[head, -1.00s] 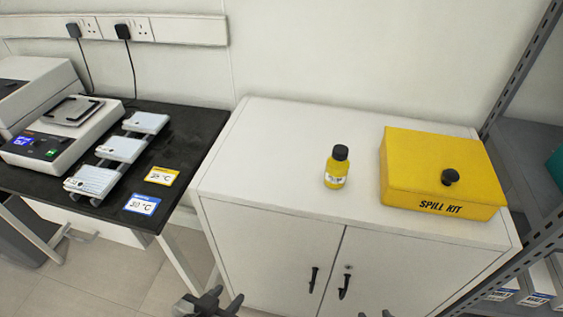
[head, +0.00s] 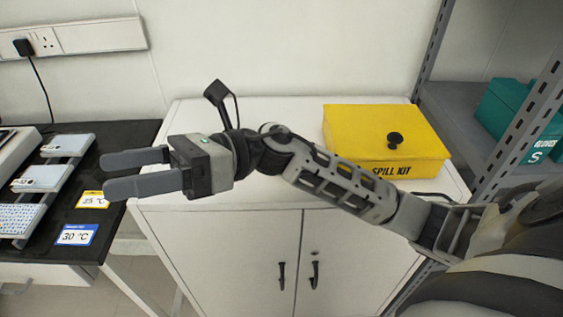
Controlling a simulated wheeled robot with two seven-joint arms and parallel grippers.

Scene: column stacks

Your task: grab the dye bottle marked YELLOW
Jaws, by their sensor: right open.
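The yellow dye bottle is not visible now; my right arm crosses the part of the white cabinet (head: 225,112) where it stood, to the left of the yellow spill kit box (head: 350,125). My right gripper (head: 107,174) is open and empty. Its two grey fingers point left, in front of the black bench's right part and past the cabinet's left edge. My left gripper is not in view.
The black bench (head: 130,133) at left holds grey racks and yellow and blue temperature cards (head: 76,234). A grey metal shelf (head: 455,105) with teal boxes (head: 500,105) stands at right.

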